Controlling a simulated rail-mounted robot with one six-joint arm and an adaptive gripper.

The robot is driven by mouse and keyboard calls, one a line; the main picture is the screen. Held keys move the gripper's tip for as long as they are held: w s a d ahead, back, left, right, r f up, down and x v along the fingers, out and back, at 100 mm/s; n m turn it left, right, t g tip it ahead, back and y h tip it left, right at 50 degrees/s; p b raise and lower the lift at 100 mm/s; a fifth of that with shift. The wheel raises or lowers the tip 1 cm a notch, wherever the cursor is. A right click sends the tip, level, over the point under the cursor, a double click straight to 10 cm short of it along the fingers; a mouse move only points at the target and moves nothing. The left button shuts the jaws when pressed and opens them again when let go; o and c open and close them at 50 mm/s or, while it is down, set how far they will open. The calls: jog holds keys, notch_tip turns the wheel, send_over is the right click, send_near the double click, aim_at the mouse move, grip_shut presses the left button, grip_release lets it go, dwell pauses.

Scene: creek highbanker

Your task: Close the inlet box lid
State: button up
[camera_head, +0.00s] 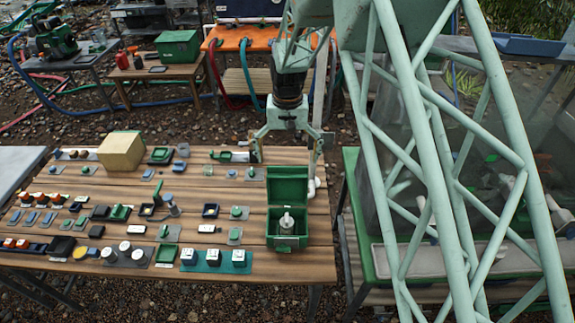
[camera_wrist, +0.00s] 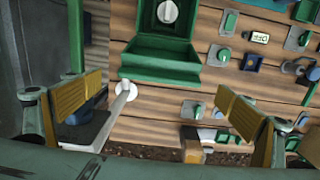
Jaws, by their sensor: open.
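The green inlet box (camera_head: 287,242) stands near the right end of the wooden table, with a pale knob or valve inside. Its green lid (camera_head: 287,187) stands open, raised at the box's back edge. My gripper (camera_head: 287,155) is open and empty, above and behind the raised lid, its two fingers spread left and right. In the wrist view my gripper's yellow-padded fingers (camera_wrist: 160,100) are wide apart. There the lid (camera_wrist: 160,62) lies beyond them, and the box (camera_wrist: 197,14) shows at the top, partly cut off. I see no contact between fingers and lid.
A white pipe (camera_wrist: 124,92) rises beside the lid, near my left finger in the wrist view. Several switches, knobs and small parts cover the table (camera_head: 200,185) left of the box. A tan block (camera_head: 121,152) stands at its back left.

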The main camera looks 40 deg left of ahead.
jog(key=shift+f, duration=1.4)
jog(key=shift+c, duration=0.7)
jog(key=c, duration=1)
